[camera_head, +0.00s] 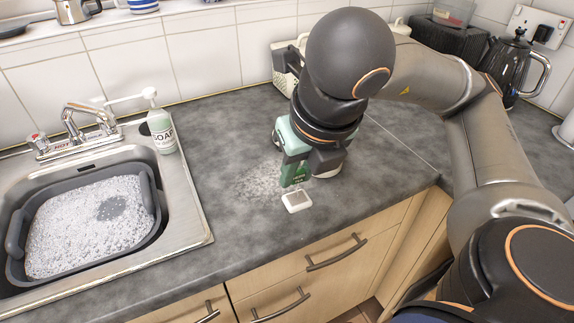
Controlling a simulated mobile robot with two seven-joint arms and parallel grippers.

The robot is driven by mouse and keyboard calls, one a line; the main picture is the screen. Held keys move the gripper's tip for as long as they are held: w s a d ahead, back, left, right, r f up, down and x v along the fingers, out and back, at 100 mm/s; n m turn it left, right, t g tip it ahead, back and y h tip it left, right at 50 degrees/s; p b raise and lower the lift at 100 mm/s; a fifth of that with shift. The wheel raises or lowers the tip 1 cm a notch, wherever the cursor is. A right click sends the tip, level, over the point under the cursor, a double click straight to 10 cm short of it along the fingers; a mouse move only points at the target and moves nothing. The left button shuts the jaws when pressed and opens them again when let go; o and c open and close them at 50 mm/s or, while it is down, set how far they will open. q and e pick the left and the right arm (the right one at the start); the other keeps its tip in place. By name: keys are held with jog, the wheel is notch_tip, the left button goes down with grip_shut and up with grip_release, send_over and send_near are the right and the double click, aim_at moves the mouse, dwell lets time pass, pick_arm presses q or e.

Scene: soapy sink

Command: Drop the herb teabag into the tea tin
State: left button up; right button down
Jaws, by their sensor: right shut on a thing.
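My right gripper (297,172) is over the worktop to the right of the sink, pointing down. It is shut on the green tag of the herb teabag. The teabag (298,200) is a small white-edged packet with a brownish middle, just below the gripper near the worktop's front edge. I cannot tell whether it touches the worktop. My left gripper is not in view.
The sink (199,225) at left holds a grey basin (150,238) of suds. A soap bottle (159,125) stands behind it. A cream container (281,78) is behind my arm, and a dark kettle (508,70) is at back right.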

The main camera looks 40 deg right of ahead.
jog(key=shift+s+b, duration=0.55)
jog(key=shift+b, duration=0.1)
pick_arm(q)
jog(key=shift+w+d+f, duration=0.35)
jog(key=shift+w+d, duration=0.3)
pick_arm(e)
jog(key=shift+s+a+r, duration=0.1)
jog(key=shift+s+r, duration=0.25)
jog(key=shift+s, duration=0.2)
jog(key=shift+s+r, duration=0.3)
jog(key=shift+s, duration=0.25)
jog(key=shift+r, duration=0.1)
